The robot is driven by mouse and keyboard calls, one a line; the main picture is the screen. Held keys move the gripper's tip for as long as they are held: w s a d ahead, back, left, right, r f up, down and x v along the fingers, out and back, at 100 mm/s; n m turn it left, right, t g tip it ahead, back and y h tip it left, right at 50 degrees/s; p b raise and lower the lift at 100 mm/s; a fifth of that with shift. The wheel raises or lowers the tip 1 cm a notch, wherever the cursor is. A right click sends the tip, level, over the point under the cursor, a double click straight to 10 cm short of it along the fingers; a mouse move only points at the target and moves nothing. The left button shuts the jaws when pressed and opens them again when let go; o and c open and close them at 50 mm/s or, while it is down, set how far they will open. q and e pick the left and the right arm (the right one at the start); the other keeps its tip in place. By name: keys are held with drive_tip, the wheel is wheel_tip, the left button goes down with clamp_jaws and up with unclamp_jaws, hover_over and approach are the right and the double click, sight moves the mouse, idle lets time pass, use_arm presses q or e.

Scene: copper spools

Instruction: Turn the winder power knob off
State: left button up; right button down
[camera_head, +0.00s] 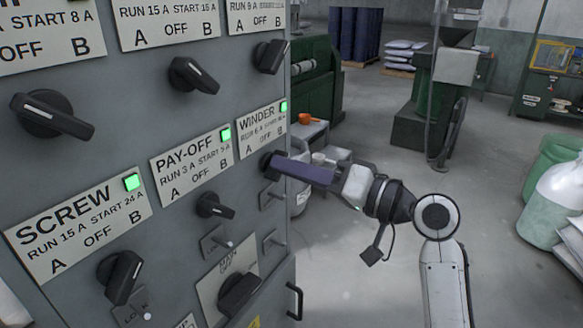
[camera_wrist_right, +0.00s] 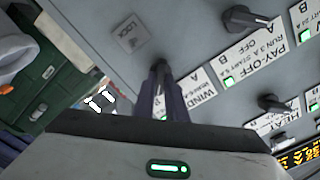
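The winder power knob (camera_head: 266,163) is a dark rotary handle below the WINDER label (camera_head: 262,128) on the grey cabinet; its green lamp (camera_head: 283,107) is lit. My right gripper (camera_head: 277,165) comes in from the right with its purple fingers at the knob, covering much of it, so its pointing direction is hard to read. In the right wrist view, the two fingers (camera_wrist_right: 162,78) stand close together with the dark knob tip (camera_wrist_right: 160,65) between their ends, and they look closed on it. My left gripper is not in view.
The pay-off knob (camera_head: 213,206) and screw knob (camera_head: 120,276) sit to the left on the same panel, with lit green lamps. A padlock hasp (camera_head: 270,197) is just below the winder knob. A cabinet handle (camera_head: 295,301) sticks out lower.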

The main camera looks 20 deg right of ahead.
drive_tip(key=n+b, duration=0.6)
drive_tip(key=n, duration=0.2)
drive_tip(key=shift+s+a+n, duration=0.1)
drive_tip(key=shift+n, duration=0.3)
drive_tip(key=shift+r, duration=0.1)
idle(0.4)
drive_tip(key=c, duration=1.8)
unclamp_jaws()
